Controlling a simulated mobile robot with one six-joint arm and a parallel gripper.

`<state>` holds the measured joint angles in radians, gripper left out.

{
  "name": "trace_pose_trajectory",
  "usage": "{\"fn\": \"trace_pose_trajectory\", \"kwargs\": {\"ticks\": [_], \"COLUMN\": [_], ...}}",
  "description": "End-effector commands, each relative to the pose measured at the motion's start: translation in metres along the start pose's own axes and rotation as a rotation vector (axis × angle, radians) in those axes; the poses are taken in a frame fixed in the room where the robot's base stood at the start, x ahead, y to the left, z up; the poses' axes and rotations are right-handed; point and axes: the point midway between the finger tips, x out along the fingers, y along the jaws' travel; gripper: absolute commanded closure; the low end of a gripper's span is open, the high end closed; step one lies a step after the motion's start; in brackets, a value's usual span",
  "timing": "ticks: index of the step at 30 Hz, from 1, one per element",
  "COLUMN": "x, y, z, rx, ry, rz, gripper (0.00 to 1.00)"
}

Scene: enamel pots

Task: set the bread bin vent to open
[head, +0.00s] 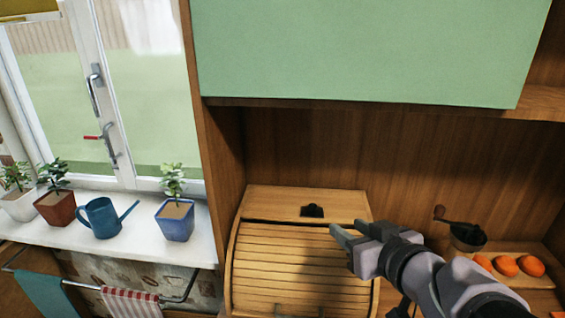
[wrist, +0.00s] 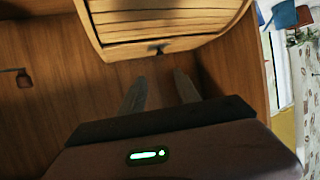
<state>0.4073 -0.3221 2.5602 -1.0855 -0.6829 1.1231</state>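The wooden bread bin (head: 300,262) has a slatted roll front and a flat top board, and its front appears closed. A small dark fitting (head: 312,211) sits on the top board, probably the vent; its setting is too small to read. In the wrist view the bin (wrist: 165,22) is at the top, with the dark fitting (wrist: 157,49) on its near edge. My gripper (head: 346,227) is above the bin's right side, to the right of the fitting and apart from it. In the wrist view its fingers (wrist: 159,77) are spread, with nothing between them.
A green cabinet door (head: 370,50) hangs above the bin. A coffee mill (head: 467,236) and a board with oranges (head: 506,266) are to the right. Potted plants (head: 175,216) and a blue watering can (head: 103,218) stand on the left sill. Towels (head: 130,302) hang below it.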

Motion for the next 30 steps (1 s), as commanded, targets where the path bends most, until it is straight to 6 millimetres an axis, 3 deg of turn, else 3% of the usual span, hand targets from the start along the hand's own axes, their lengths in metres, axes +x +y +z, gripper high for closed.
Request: {"fn": "trace_pose_trajectory", "kwargs": {"ticks": [4, 8, 11, 19, 24, 30], "x": [0.021, 0.056, 0.06, 0.077, 0.126, 0.159], "y": [-0.001, -0.001, -0.004, 0.0, 0.0, 0.001], "z": [-0.004, 0.0, -0.012, -0.009, 0.002, 0.0], "rx": [0.004, 0.0, 0.011, -0.001, -0.004, -0.004], "ry": [-0.007, -0.006, -0.006, -0.009, -0.002, -0.001], "rz": [-0.002, 0.0, -0.019, 0.003, 0.003, 0.004], "gripper": [0.61, 0.61, 0.61, 0.61, 0.61, 0.61]}}
